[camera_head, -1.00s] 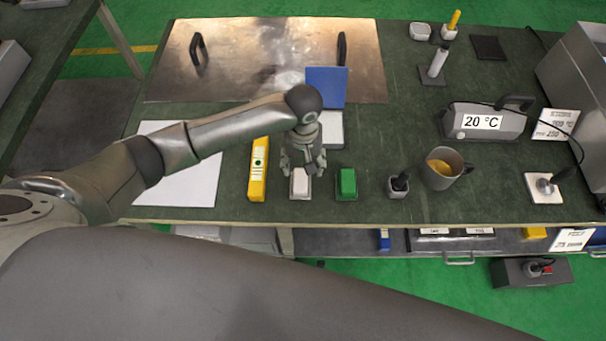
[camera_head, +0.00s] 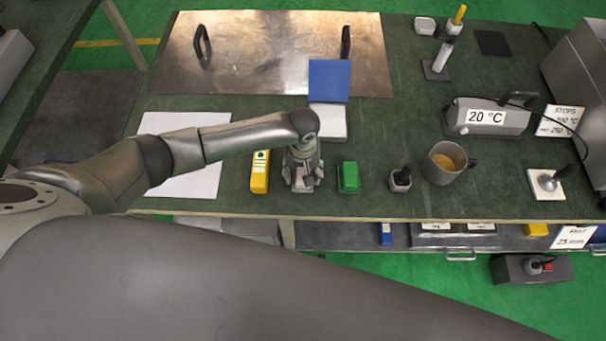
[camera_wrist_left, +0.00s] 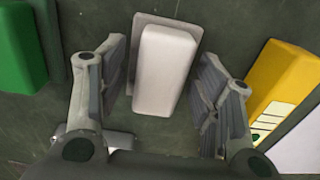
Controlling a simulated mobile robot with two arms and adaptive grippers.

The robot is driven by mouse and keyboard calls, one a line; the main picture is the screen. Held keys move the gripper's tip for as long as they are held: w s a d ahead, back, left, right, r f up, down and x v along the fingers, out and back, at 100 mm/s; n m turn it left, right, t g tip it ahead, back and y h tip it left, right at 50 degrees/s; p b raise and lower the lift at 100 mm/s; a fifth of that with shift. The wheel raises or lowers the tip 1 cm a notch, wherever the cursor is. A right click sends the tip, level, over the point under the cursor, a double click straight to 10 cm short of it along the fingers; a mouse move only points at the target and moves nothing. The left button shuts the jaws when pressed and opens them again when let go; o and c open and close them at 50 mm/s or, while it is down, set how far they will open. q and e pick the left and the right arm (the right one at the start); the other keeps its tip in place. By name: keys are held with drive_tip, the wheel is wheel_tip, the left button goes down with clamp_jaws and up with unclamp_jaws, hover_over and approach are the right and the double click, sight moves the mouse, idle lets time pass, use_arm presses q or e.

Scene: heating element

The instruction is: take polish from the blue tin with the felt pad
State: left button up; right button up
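An open tin with a raised blue lid (camera_head: 329,81) and a pale, whitish filling (camera_head: 328,122) stands in front of the metal plate. A white block, apparently the felt pad, lies on a thin grey base; it fills the middle of the left wrist view (camera_wrist_left: 164,68). My left gripper (camera_head: 302,183) points down over this block, just in front of the tin, and mostly hides it in the head view. In the left wrist view the gripper's fingers (camera_wrist_left: 160,100) are open, one on each side of the block, with gaps visible. My right gripper is not in view.
A green block (camera_head: 348,177) and a yellow instrument (camera_head: 260,172) flank my left gripper closely. Further right stand a small black-handled holder (camera_head: 400,180), a grey mug (camera_head: 437,170) and a 20 °C device (camera_head: 487,118). The bench's front edge is near.

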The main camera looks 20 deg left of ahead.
sight(303, 172)
use_arm(q)
drive_tip(key=c, duration=1)
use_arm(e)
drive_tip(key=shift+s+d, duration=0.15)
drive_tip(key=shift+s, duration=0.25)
use_arm(q)
drive_tip(key=shift+r, duration=0.1)
drive_tip(key=shift+r, duration=0.3)
wheel_tip(303, 172, up, 2)
drive_tip(key=shift+r, duration=0.2)
drive_tip(key=s+a+r, duration=0.2)
drive_tip(key=s+r, duration=0.1)
drive_tip(key=s, duration=0.1)
drive_tip(key=s+a+r, duration=0.2)
drive_tip(key=s+r, duration=0.1)
drive_tip(key=s, duration=0.1)
drive_tip(key=s+a+r+p, duration=0.1)
drive_tip(key=s+a+r, duration=0.2)
drive_tip(key=s, duration=0.1)
drive_tip(key=shift+r, duration=0.4)
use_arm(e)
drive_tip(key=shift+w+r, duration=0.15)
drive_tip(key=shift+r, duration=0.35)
